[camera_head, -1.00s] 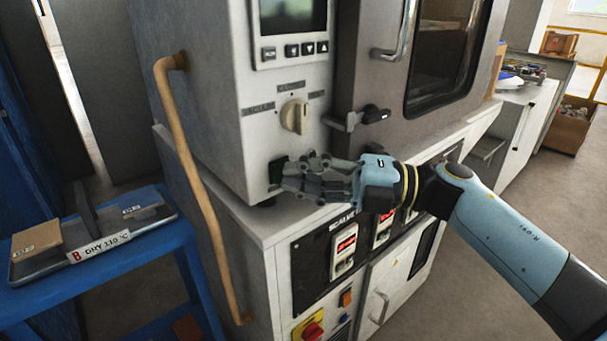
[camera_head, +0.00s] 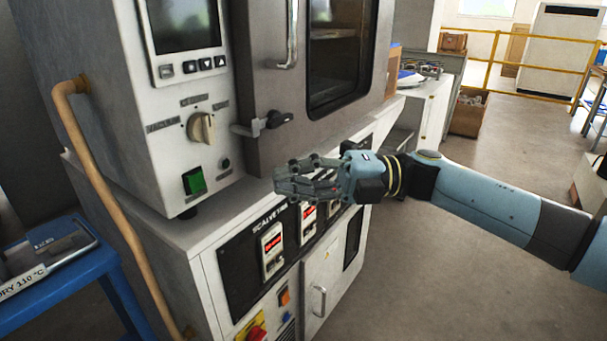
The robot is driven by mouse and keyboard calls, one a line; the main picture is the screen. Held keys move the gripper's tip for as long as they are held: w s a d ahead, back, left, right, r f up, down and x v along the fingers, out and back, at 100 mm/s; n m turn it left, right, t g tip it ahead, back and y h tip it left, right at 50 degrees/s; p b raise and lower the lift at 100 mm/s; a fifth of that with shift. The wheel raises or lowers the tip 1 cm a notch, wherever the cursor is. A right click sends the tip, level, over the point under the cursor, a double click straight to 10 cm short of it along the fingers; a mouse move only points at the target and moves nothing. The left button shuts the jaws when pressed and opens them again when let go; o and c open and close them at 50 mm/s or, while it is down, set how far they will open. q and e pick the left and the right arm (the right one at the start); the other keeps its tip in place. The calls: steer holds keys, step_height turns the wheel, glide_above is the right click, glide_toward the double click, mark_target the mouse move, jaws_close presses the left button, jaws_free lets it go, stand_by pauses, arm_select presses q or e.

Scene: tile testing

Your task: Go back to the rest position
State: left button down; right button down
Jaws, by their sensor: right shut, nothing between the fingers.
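My right gripper (camera_head: 279,179) comes in from the right on my blue and grey arm. It is shut and empty, its fingers pointing left in front of the oven (camera_head: 190,105). It covers part of the cabinet's top edge; whether it touches anything I cannot tell. The green switch (camera_head: 194,181) on the oven's lower front is left of the fingertips, apart from them. The beige knob (camera_head: 201,127) and the oven door latch (camera_head: 266,122) are above the gripper. My left gripper is not in view.
A cabinet (camera_head: 205,261) with red displays stands under the oven. A tan pipe (camera_head: 108,208) runs down its left side. A blue table (camera_head: 75,283) with a tray (camera_head: 50,250) is at the lower left. Open floor (camera_head: 440,285) lies at the right, with a yellow railing (camera_head: 530,65) behind.

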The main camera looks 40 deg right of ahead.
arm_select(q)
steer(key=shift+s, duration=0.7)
arm_select(e)
steer(key=shift+v, duration=0.85)
steer(key=s+d+f+m+t+h, duration=0.25)
steer(key=f+m+h, duration=0.35)
steer(key=f, duration=0.5)
steer(key=s+d+f+m+t+h, duration=0.1)
steer(key=s+d+f+m+h, duration=0.15)
steer(key=f+m, duration=0.75)
steer(key=s+d+f+m+t+h, duration=0.1)
steer(key=s+f+m+t+h, duration=0.3)
steer(key=f, duration=0.9)
steer(key=s+f+m+g+h, duration=0.5)
steer(key=s+f+m+g, duration=0.25)
steer(key=s+f, duration=0.7)
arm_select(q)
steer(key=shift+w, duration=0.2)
arm_select(e)
steer(key=s+f+m+g, duration=0.2)
steer(key=s+f+g, duration=0.1)
steer(key=s, duration=0.7)
steer(key=s+f+m+g, duration=0.2)
steer(key=s+f+g, duration=0.1)
steer(key=s, duration=0.7)
steer(key=shift+a+g, duration=0.25)
steer(key=shift+g, duration=0.55)
